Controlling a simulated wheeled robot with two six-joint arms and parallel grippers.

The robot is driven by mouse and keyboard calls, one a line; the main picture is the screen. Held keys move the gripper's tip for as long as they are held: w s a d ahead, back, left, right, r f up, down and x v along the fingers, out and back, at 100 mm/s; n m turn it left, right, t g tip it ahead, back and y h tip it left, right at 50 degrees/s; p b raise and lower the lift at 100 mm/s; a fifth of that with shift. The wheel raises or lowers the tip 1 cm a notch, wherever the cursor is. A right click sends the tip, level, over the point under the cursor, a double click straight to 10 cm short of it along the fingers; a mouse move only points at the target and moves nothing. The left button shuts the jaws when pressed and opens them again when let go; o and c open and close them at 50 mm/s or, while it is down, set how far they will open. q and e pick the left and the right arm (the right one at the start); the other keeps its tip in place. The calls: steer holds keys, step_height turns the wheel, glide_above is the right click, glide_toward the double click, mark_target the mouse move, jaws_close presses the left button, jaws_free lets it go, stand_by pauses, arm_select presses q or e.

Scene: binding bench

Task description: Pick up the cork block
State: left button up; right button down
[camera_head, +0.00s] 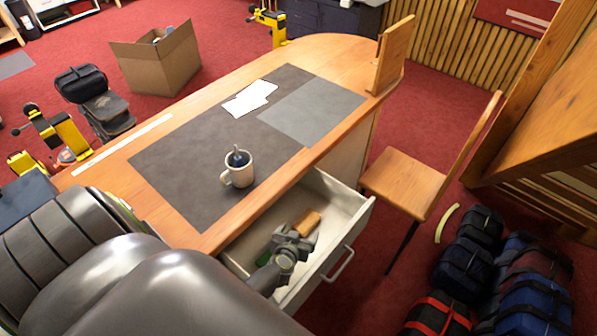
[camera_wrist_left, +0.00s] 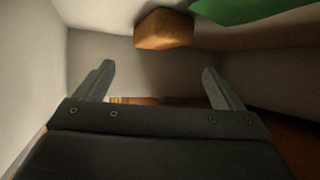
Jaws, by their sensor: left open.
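The cork block (camera_head: 307,222) is a small tan-brown block lying in the open, pale drawer (camera_head: 345,206) under the desk top. My left gripper (camera_head: 298,238) is down in the drawer, close to the block on its near side. In the left wrist view, the two fingers (camera_wrist_left: 158,70) stand wide apart with nothing between them. The block (camera_wrist_left: 164,29) shows there beyond the fingertips, apart from them. My right gripper is not in view.
A green object (camera_head: 265,254) lies in the drawer beside my arm; it also shows in the left wrist view (camera_wrist_left: 245,11). Drawer walls close in around the gripper. A mug (camera_head: 238,168) stands on the dark mat (camera_head: 180,165) above. A wooden chair (camera_head: 405,182) stands right of the drawer.

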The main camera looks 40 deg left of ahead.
mark_target(305, 221)
arm_select(q)
steer(key=shift+w+a+f, duration=0.15)
steer(key=shift+w+f, duration=0.2)
steer(key=shift+w, duration=0.05)
steer(key=shift+w+f+b, duration=0.25)
steer(key=shift+w+b, duration=0.05)
steer(key=shift+w, duration=0.2)
steer(key=shift+w+f+b, duration=0.2)
steer(key=shift+w+b, duration=0.05)
steer(key=shift+b, duration=0.05)
steer(key=b+x, duration=0.2)
steer(key=x, duration=0.1)
steer(key=shift+s+a+f, duration=0.15)
steer(key=shift+a+f, duration=0.05)
steer(key=shift+f, duration=0.05)
steer(key=shift+w+a+f+b, duration=0.2)
steer(key=shift+w+b, duration=0.2)
steer(key=shift+w, duration=0.15)
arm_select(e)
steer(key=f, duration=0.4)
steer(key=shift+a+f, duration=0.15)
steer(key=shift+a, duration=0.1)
arm_select(q)
steer(key=shift+r, duration=0.1)
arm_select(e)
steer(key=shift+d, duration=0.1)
arm_select(q)
steer(key=c, duration=1.3)
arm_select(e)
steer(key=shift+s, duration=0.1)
